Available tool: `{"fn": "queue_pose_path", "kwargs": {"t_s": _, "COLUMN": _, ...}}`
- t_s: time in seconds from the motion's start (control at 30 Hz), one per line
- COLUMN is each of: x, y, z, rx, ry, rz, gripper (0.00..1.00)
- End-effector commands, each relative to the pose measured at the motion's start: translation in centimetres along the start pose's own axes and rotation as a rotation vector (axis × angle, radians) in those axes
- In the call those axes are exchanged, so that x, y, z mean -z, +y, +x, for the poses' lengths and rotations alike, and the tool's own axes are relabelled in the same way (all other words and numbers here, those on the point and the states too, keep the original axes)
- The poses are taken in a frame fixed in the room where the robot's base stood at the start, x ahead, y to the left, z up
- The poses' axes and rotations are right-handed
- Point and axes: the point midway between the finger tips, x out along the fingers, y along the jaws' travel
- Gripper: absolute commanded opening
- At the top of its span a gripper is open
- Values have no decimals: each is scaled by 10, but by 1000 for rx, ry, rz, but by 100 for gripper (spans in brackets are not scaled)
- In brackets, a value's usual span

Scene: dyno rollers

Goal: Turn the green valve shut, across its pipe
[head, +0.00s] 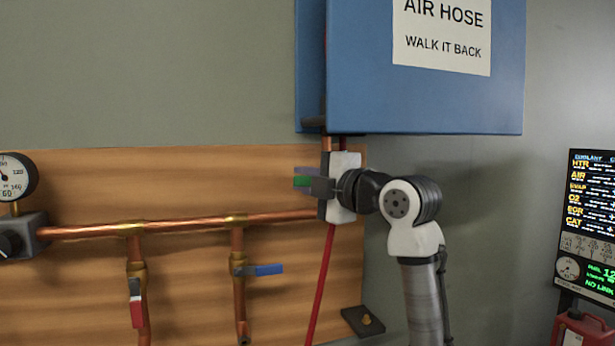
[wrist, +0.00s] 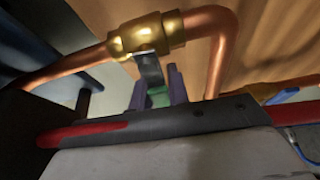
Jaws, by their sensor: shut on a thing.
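The green valve's handle (head: 301,181) shows as a small green piece at my gripper's tips, near the top right of the wooden board. My gripper (head: 304,181) reaches in from the right and is shut on this green handle. In the wrist view the green grip (wrist: 158,98) sits between the two purple fingertips (wrist: 158,90). A grey metal lever (wrist: 150,70) joins it to a brass valve body (wrist: 146,36) on a copper pipe. The lever stands out from the pipe in that view; its exact angle is hard to judge. In the head view my gripper hides the valve body.
A blue cabinet (head: 420,90) hangs close above my gripper. A blue handle (head: 262,270) lies across its pipe; a red handle (head: 137,313) lies along its pipe. A red hose (head: 320,285) runs down below my gripper. A gauge (head: 12,177) is far left, a screen (head: 590,215) far right.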

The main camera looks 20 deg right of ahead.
Motion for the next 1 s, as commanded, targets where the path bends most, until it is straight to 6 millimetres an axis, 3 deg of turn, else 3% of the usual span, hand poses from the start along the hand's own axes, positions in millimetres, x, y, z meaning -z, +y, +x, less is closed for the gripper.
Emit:
{"fn": "queue_pose_path", "kwargs": {"t_s": 0.7, "x": -1, "y": -5, "z": 0, "rx": 34, "ry": -1, "rz": -72, "gripper": 0}}
{"fn": "queue_pose_path", "kwargs": {"t_s": 0.73, "x": -1, "y": -5, "z": 0, "rx": 34, "ry": -1, "rz": -72, "gripper": 20}}
{"fn": "queue_pose_path", "kwargs": {"t_s": 0.8, "x": -1, "y": -5, "z": 0, "rx": 33, "ry": -1, "rz": -72, "gripper": 29}}
{"fn": "queue_pose_path", "kwargs": {"t_s": 0.9, "x": 0, "y": -5, "z": 0, "rx": 32, "ry": -1, "rz": -72, "gripper": 39}}
{"fn": "queue_pose_path", "kwargs": {"t_s": 1.0, "x": 0, "y": -4, "z": 0, "rx": 31, "ry": -1, "rz": -71, "gripper": 39}}
